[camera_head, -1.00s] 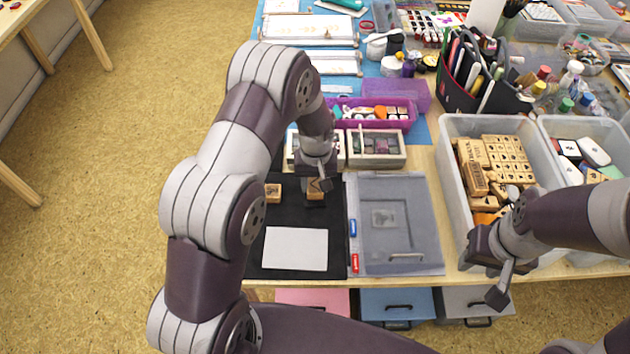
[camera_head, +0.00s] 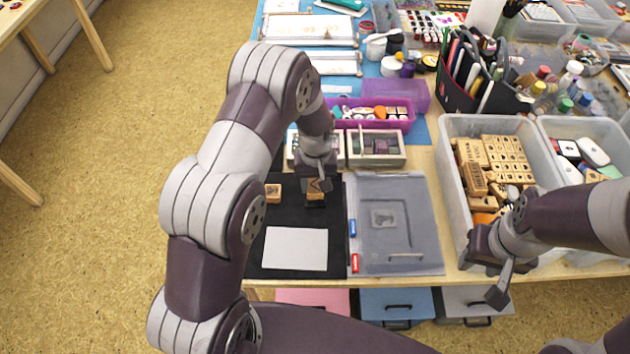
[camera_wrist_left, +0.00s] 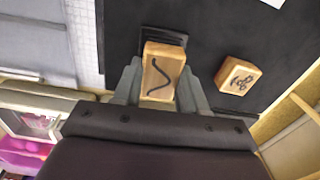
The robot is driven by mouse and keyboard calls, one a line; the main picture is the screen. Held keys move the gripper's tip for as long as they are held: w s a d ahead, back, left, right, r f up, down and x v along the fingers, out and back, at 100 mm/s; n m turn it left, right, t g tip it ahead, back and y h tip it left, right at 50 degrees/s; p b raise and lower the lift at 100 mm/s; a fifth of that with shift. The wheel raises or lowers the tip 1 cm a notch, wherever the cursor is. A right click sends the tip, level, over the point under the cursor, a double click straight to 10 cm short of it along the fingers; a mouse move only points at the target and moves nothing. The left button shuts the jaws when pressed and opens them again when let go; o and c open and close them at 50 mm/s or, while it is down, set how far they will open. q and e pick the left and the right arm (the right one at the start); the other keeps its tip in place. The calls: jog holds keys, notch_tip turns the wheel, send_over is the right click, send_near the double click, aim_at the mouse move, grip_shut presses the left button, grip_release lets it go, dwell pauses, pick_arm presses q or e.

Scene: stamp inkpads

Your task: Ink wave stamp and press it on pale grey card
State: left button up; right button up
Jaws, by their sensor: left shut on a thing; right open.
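The wave stamp (camera_wrist_left: 161,74), a wooden block with a dark wavy line on top, is held between the fingers of my left gripper (camera_wrist_left: 158,88). In the head view my left gripper (camera_head: 317,187) holds this stamp (camera_head: 315,195) over a small black inkpad (camera_head: 316,204) on the black mat. The inkpad (camera_wrist_left: 165,35) also shows behind the stamp in the left wrist view; whether they touch is unclear. The pale grey card (camera_head: 295,249) lies flat on the mat, nearer the front edge. My right gripper (camera_head: 492,272) is open and empty, off to the right.
Another wooden stamp (camera_head: 272,192) with a different mark sits on the black mat (camera_head: 337,240), left of my left gripper. Boxes (camera_head: 375,162) stand behind. A clear bin (camera_head: 450,190) of wooden stamps is at right.

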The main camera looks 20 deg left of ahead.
aim_at(315, 184)
pick_arm(q)
jog(key=shift+r+p, duration=0.4)
jog(key=shift+r, duration=0.15)
notch_tip(315, 184, up, 6)
jog(key=p, duration=0.4)
jog(key=shift+f+p, duration=0.15)
jog(key=shift+p, duration=0.2)
jog(key=shift+f, duration=0.1)
